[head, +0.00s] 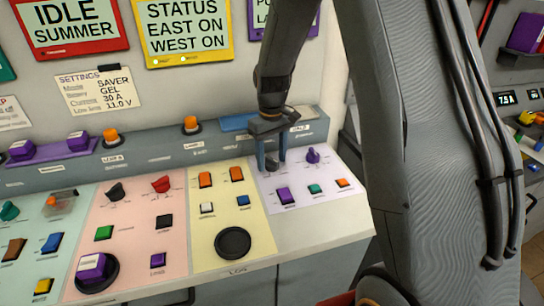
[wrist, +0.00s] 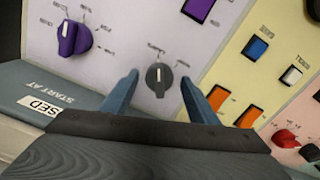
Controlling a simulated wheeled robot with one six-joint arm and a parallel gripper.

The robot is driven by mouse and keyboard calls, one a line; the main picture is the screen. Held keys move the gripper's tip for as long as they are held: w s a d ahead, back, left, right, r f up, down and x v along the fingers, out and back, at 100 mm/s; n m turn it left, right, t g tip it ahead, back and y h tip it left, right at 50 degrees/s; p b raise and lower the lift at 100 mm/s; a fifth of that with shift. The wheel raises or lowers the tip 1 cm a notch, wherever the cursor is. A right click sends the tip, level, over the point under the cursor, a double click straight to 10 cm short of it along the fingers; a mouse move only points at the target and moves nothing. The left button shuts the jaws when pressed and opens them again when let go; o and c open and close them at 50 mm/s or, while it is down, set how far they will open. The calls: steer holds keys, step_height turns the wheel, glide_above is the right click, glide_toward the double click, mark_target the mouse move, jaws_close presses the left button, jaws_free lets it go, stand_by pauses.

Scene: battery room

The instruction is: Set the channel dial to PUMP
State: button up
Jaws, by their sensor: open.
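A dark grey dial (wrist: 159,79) with a white pointer line sits on the lavender panel, between the tips of my gripper (wrist: 161,82) in the wrist view. The fingers stand apart, one on each side of it; I cannot tell whether they touch it. The line points up in that view, and the small labels around it are too blurred to read. A purple dial (wrist: 74,38) is to its left, also seen in the head view (head: 312,156). In the head view my gripper (head: 271,158) points down at the panel, partly hiding the dark dial. Which dial is the channel dial cannot be read.
Purple (head: 283,195), green (head: 315,188) and orange (head: 343,183) switches lie in front of the dials. A cream panel with orange rockers (head: 205,180) is to the left. A raised grey ledge (head: 225,145) runs behind, below wall signs (head: 186,30).

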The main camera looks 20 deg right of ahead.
steer(key=shift+f, duration=0.2)
steer(key=shift+c, duration=0.2)
steer(key=c, duration=1)
steer(key=shift+m, duration=0.3)
steer(key=m, duration=0.5)
steer(key=shift+p, duration=0.35)
steer(key=m, duration=0.6)
steer(key=shift+d+r, duration=0.1)
steer(key=shift+w+m, duration=0.1)
steer(key=shift+m, duration=0.2)
